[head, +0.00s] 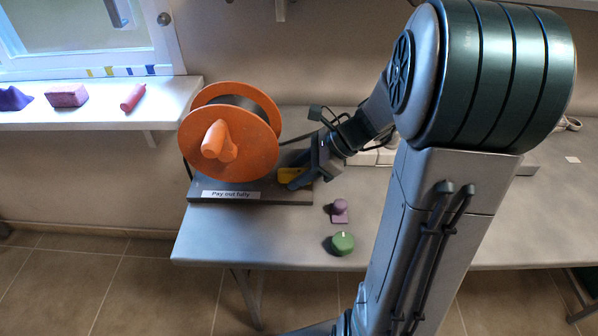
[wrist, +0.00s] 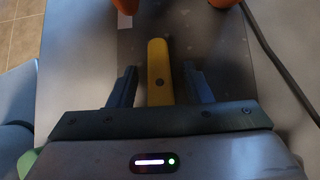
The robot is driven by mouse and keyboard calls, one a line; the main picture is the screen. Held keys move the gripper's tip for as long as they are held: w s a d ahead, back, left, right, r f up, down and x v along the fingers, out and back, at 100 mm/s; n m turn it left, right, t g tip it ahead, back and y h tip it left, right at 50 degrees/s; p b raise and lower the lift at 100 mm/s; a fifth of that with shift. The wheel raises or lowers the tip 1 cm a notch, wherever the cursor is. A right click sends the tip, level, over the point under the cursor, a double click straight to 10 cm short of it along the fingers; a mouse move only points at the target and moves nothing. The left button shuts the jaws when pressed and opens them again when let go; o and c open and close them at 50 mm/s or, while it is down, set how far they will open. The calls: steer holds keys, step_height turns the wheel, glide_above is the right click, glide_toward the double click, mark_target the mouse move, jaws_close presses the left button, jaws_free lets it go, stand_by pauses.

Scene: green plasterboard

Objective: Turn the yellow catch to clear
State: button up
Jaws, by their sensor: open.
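The yellow catch (head: 290,174) sits on the dark base of the orange reel (head: 222,135), at the base's right side. My gripper (wrist: 162,85) is open, with one finger on each side of the catch and a visible gap on both sides. In the head view my gripper (head: 296,180) is at the right end of the base and partly hides the catch. The catch's near end is hidden by the gripper body.
A label on the base (head: 231,195) reads "Pay out fully". A purple knob (head: 339,211) and a green knob (head: 342,243) stand near the table's front edge. A dark cable runs right of the catch. A white shelf (head: 110,112) with several small blocks is at left.

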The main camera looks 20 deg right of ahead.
steer(key=shift+a, duration=0.1)
jaws_close()
steer(key=shift+n+p, duration=0.3)
steer(key=shift+p, duration=0.05)
steer(key=shift+r+n+g+p, duration=0.15)
steer(key=shift+n+g+p, duration=0.75)
steer(key=c, duration=1)
jaws_free()
steer(key=n+g+p, duration=0.2)
steer(key=n+p, duration=0.1)
steer(key=shift+n+g, duration=0.3)
steer(key=shift+g, duration=0.1)
steer(key=c, duration=1)
jaws_free()
steer(key=n+g+h+p, duration=0.1)
steer(key=n+g, duration=0.1)
steer(key=n, duration=0.1)
steer(key=n+g+p, duration=0.2)
steer(key=shift+n+h+p, duration=0.3)
steer(key=shift+n+h, duration=0.1)
steer(key=c, duration=1)
jaws_free()
steer(key=shift+f, duration=0.2)
